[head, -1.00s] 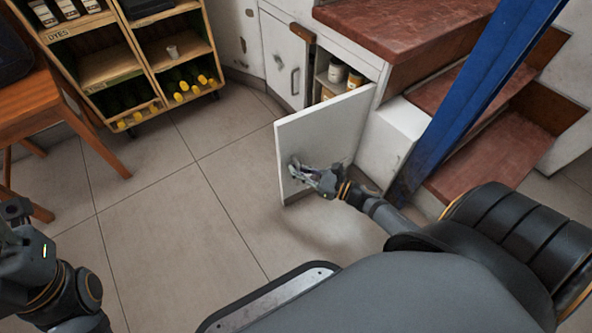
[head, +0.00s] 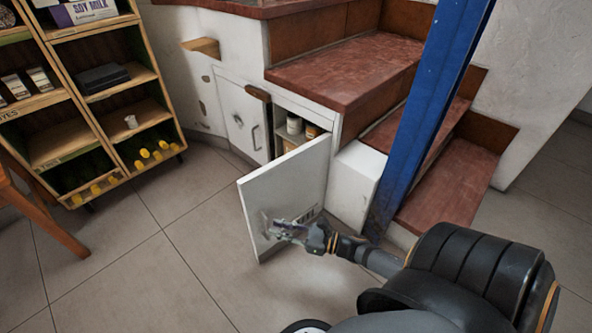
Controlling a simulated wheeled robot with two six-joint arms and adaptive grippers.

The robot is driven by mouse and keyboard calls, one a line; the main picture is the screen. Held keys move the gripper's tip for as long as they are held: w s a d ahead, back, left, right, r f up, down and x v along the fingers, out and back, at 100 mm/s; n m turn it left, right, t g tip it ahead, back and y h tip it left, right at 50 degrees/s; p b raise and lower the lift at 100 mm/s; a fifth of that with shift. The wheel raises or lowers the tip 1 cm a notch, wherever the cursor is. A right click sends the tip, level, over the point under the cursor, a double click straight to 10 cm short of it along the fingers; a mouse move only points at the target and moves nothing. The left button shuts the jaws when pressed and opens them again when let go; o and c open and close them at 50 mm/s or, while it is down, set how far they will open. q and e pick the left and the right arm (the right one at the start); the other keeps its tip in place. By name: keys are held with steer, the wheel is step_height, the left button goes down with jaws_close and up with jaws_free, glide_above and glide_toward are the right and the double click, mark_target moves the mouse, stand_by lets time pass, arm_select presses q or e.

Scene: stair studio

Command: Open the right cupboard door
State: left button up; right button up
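The right cupboard door (head: 290,180) is a white panel under the red-brown stairs. It stands swung well out, and jars (head: 294,124) show on the shelf behind it. My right gripper (head: 276,228) is at the lower left part of this door, near its free edge. Its fingers overlap the door's face, where the handle would be. The handle is hidden or too small to make out, so I cannot tell whether the fingers are closed on it. My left gripper is out of view. The left cupboard door (head: 238,122), with its grey handle, is closed.
A blue post (head: 430,115) rises right of the cupboard, beside a white box (head: 354,184). A wooden shelf rack (head: 150,113) with bottles stands at the left. The tiled floor (head: 150,265) between the rack and the door is clear.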

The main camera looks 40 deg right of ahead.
steer(key=v, duration=0.8)
steer(key=shift+w, duration=0.15)
